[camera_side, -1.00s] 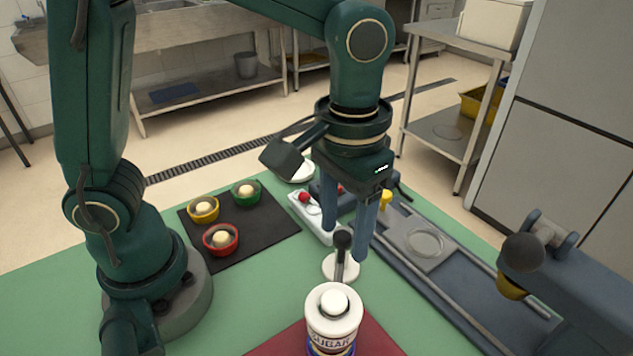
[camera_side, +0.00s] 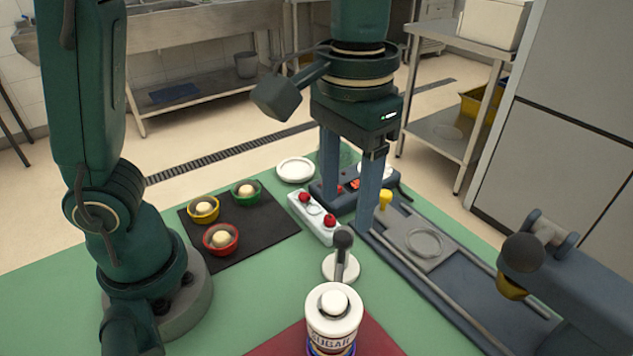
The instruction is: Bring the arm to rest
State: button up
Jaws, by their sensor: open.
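My gripper (camera_side: 346,226) hangs from the green arm with its two blue fingers pointing down. The fingers are apart and nothing shows between them. It is above the table, behind the black-knobbed lever and near the white box with red buttons. The right finger overlaps the edge of the grey rail unit in the picture. I cannot tell how far the fingertips are above the surface.
A sugar jar (camera_side: 333,318) stands on a red mat (camera_side: 278,343). A lever (camera_side: 342,255), a white button box (camera_side: 312,217) and a grey rail unit (camera_side: 465,285) are close by. Red (camera_side: 221,239), yellow (camera_side: 203,208) and green (camera_side: 246,192) bowls sit on a black mat (camera_side: 262,231). White discs (camera_side: 295,169) lie behind.

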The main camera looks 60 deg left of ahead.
jog(key=shift+w+a+r, duration=0.15)
jog(key=shift+a+r, duration=0.05)
jog(key=shift+r, duration=0.05)
jog(key=s+a+r+n+t, duration=0.1)
jog(key=s+a+t, duration=0.3)
jog(key=a, duration=0.4)
jog(key=shift+s+a+r+n+t, duration=0.2)
jog(key=shift+s+a+n+t, duration=0.15)
jog(key=shift+s, duration=0.45)
jog(key=shift+o, duration=0.3)
jog(key=f, duration=0.1)
jog(key=s+f+m, duration=0.1)
jog(key=a+f, duration=0.1)
jog(key=shift+s+t, duration=0.2)
jog(key=shift+t, duration=0.15)
jog(key=o, duration=0.6)
jog(key=shift+f+m, duration=0.2)
jog(key=shift+m, duration=0.15)
jog(key=shift+c, duration=0.2)
jog(key=shift+o, duration=0.2)
jog(key=shift+s+d+r, duration=0.15)
jog(key=shift+d, duration=0.05)
jog(key=w+d+r+g+h, duration=0.3)
jog(key=d+r+g, duration=0.3)
jog(key=r, duration=0.3)
jog(key=w+d+f+g+h, duration=0.1)
jog(key=d+f, duration=0.3)
jog(key=f, duration=0.6)
jog(key=shift+w+f+m+g, duration=0.2)
jog(key=shift+f+m+g, duration=0.1)
